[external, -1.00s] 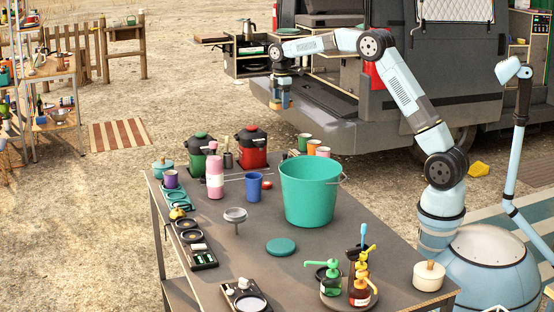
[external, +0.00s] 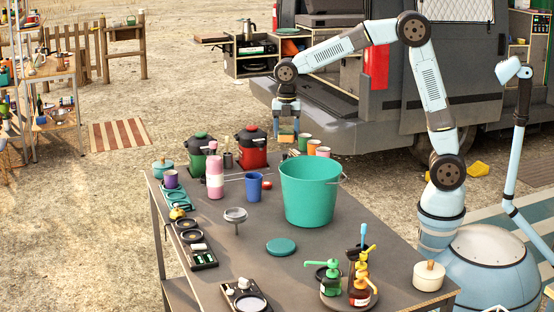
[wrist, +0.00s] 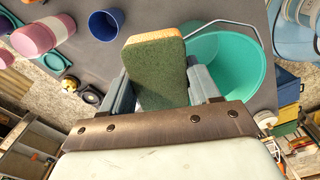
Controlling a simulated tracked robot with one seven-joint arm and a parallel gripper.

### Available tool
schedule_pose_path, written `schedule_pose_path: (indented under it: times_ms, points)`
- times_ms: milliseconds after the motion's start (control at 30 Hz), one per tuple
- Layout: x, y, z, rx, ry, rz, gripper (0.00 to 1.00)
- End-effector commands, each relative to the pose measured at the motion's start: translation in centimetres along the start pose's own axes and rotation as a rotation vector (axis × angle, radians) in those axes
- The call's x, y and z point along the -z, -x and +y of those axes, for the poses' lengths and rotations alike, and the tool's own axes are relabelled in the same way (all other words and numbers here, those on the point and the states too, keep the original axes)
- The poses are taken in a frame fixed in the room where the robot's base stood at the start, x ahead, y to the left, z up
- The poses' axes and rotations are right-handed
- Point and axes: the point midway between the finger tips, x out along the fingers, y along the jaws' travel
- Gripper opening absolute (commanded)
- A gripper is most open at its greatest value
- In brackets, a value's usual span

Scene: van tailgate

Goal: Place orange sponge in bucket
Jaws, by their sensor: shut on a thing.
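The teal bucket (external: 309,196) stands upright on the dark table, its top open. My gripper (external: 286,132) is above the table's far edge, behind the bucket and a little to its left. It is shut on the sponge (wrist: 155,70), which has a green face and an orange edge. The sponge is between both fingers in the wrist view and shows only as a small patch in the external view. The bucket also shows in the wrist view (wrist: 240,62), right of the sponge and partly hidden by it and a finger.
Cups (external: 313,147) stand at the table's far edge near my gripper. A red pot (external: 252,150), a green pot (external: 200,158), a pink bottle (external: 214,178) and a blue cup (external: 253,187) stand left of the bucket. Pump bottles (external: 358,283) stand in front.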

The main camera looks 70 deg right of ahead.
Motion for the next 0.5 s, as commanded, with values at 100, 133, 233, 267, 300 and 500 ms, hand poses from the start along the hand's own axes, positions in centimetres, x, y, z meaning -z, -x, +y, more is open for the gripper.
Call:
schedule_pose_path:
  times_ms: [100,133,233,267,300,500]
  points:
    - [4.6,-0.3,-2.7,0.002,0.136,-0.003,0.29]
    - [5.5,-0.4,-3.4,0.002,0.166,-0.004,0.29]
    - [8.1,-0.8,-5.3,0.003,0.255,-0.007,0.29]
    - [8.7,-0.9,-5.9,0.003,0.278,-0.008,0.29]
    - [9.5,-1.0,-6.5,0.003,0.306,-0.009,0.29]
    - [12.2,-1.5,-9.2,0.005,0.415,-0.013,0.29]
